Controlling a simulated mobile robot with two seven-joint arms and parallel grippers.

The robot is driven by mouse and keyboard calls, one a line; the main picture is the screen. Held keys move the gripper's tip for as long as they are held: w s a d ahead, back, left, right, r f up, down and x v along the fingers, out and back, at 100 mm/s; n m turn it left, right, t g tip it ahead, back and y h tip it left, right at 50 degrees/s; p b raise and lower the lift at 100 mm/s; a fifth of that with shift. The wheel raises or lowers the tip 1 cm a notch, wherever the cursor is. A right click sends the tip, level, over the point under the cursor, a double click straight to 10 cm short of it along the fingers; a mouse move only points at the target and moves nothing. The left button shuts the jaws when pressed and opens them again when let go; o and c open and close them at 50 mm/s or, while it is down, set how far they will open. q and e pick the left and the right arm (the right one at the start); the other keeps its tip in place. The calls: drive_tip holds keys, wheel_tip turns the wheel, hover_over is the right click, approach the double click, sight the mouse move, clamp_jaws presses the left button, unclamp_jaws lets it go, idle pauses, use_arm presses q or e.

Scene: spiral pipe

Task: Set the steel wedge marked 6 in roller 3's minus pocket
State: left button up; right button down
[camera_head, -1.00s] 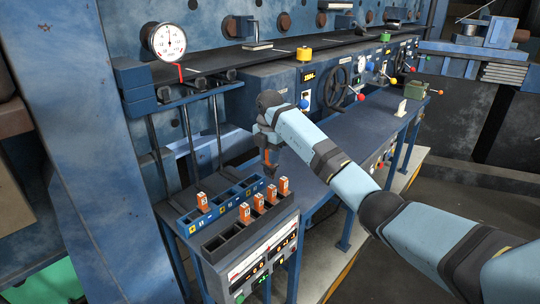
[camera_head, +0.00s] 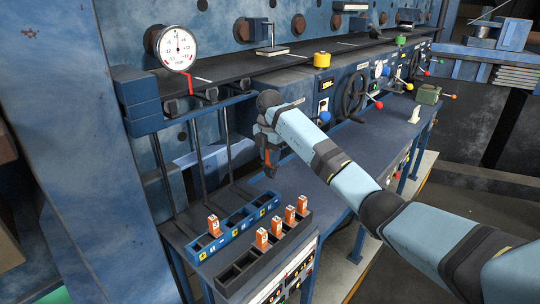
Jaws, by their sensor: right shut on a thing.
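My right gripper (camera_head: 269,168) hangs with its fingers down above the blue bench, behind the racks. It is shut on a small orange-brown piece (camera_head: 267,157), mostly hidden by the fingers; I cannot read any mark on it. A blue rack (camera_head: 256,213) with square pockets and small yellow tags has one orange marked wedge (camera_head: 214,226) standing in its near-left end; its other pockets look empty. A dark rack (camera_head: 237,270) in front holds several orange marked wedges (camera_head: 262,238). The digits and pocket labels are too small to read. My left gripper is not in view.
A dial gauge (camera_head: 177,47) sits on the ledge above dark upright rods. A control panel (camera_head: 285,283) is below the dark rack. A handwheel (camera_head: 353,96) and coloured knobs line the machine behind. The bench top (camera_head: 345,140) right of the gripper is mostly clear.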

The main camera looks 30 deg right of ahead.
sight(270, 170)
drive_tip(key=shift+r, duration=0.1)
drive_tip(key=shift+w+f+b, duration=0.1)
drive_tip(key=shift+f+b, duration=0.6)
drive_tip(key=shift+f, duration=2.25)
drive_tip(key=shift+f+b, duration=1.1)
drive_tip(key=shift+f, duration=1.8)
drive_tip(key=c, duration=0.9)
unclamp_jaws()
